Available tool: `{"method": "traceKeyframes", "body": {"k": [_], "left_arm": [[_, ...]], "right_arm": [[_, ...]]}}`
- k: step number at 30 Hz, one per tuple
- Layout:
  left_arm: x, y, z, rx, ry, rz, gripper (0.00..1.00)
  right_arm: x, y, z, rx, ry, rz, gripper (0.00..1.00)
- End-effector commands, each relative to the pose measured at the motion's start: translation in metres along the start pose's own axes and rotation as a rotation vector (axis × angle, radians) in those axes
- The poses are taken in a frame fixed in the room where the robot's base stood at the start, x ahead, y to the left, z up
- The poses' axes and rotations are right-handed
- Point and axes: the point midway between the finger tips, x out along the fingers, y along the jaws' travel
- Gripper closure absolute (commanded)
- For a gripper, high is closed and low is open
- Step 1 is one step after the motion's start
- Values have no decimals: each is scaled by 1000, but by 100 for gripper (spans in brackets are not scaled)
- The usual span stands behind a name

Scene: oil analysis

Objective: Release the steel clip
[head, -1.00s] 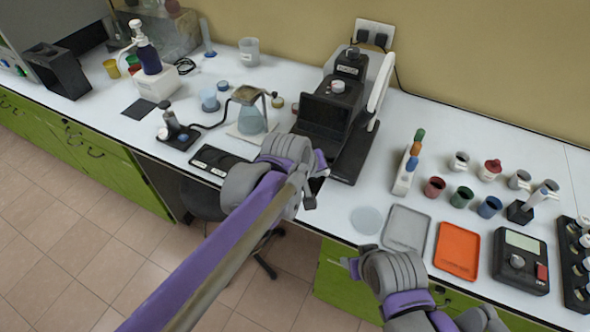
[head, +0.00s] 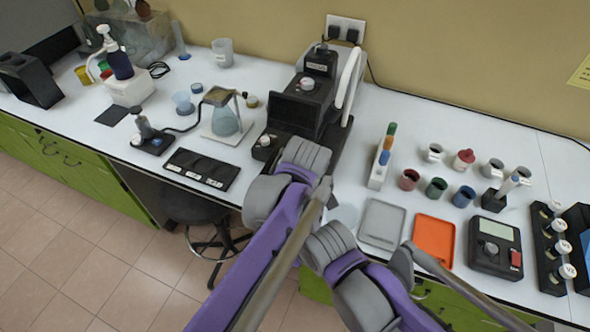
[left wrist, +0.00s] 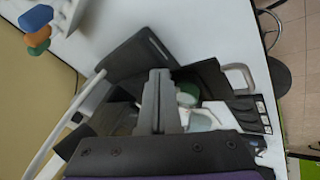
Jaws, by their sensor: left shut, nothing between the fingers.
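I cannot make out a steel clip for certain in either view. The black instrument (head: 300,108) with a grey knob on top and a white side arm stands at the back middle of the bench. My left gripper (left wrist: 160,78) is shut with nothing between its fingers, in front of the dark instrument parts in the left wrist view. In the head view my left wrist covers the instrument's near end and hides the fingertips. A grey loop (left wrist: 240,72) shows right of the fingers. My right arm is low in the middle of the head view; its fingers are not clear.
A flask (head: 225,120) on a stand and a black panel (head: 202,170) are left of the instrument. A bottle rack (head: 380,165), grey tray (head: 383,222), orange tray (head: 434,237), several cups and a meter (head: 495,245) are on the right. The left wrist view also shows the rack's bottles (left wrist: 36,28).

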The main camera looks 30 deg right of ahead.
Motion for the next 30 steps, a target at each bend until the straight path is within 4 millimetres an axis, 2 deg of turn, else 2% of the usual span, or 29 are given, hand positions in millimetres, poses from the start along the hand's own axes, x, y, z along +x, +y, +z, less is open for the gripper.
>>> {"method": "traceKeyframes", "body": {"k": [10,21,30], "left_arm": [[1,1,-1,0,0,0,100],[5,-3,-15,0,1,0,100],[6,-3,-15,0,0,0,100]], "right_arm": [[0,0,0,0,0,0,50],[-2,0,-2,0,1,0,50],[-2,0,-2,0,1,0,50]]}}
